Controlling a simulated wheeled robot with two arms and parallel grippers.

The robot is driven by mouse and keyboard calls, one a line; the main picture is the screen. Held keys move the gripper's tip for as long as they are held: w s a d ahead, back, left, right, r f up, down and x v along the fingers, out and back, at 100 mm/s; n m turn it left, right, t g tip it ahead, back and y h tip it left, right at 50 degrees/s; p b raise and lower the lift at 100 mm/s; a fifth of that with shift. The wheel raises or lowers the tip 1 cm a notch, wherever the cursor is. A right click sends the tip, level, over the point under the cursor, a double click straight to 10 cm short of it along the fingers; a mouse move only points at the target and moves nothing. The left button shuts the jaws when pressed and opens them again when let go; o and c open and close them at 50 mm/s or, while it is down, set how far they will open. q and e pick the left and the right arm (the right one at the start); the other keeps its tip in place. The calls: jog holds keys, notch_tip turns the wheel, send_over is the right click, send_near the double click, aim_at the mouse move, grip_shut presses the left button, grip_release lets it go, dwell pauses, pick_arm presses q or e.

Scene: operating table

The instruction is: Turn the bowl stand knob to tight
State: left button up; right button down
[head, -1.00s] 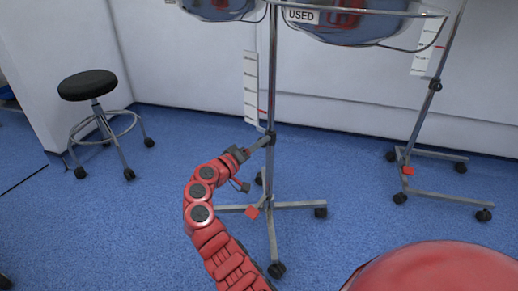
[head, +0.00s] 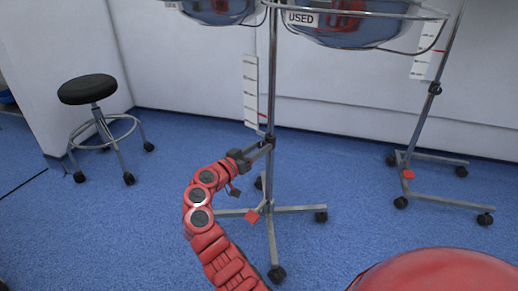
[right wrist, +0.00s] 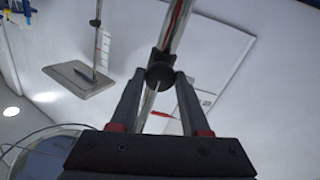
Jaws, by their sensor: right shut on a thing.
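The bowl stand (head: 273,80) is a metal pole on a wheeled base. It carries clear bowls in a ring at the top, one with a "USED" label (head: 301,17). Its dark knob (right wrist: 160,76) is on the pole, between my right fingertips in the right wrist view. My right gripper (head: 262,147) reaches the pole from the left at knob height and is shut on the knob. In the head view the fingers partly hide the knob. Whether the knob is tight cannot be seen. My left gripper is not in view.
A black-topped stool (head: 88,90) is at the left. A white scale strip (head: 250,92) hangs beside the pole. Blue floor around the base is clear.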

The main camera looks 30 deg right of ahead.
jog(key=shift+f, duration=0.1)
dwell(0.3)
jog(key=shift+c, duration=1.9)
grip_release()
jog(key=shift+a, duration=0.25)
pick_arm(q)
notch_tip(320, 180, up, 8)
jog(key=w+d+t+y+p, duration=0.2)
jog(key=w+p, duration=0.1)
jog(key=p, duration=0.4)
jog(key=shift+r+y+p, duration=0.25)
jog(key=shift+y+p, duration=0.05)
pick_arm(e)
jog(key=v, duration=1.7)
jog(key=shift+s, duration=0.2)
jog(key=shift+w, duration=0.1)
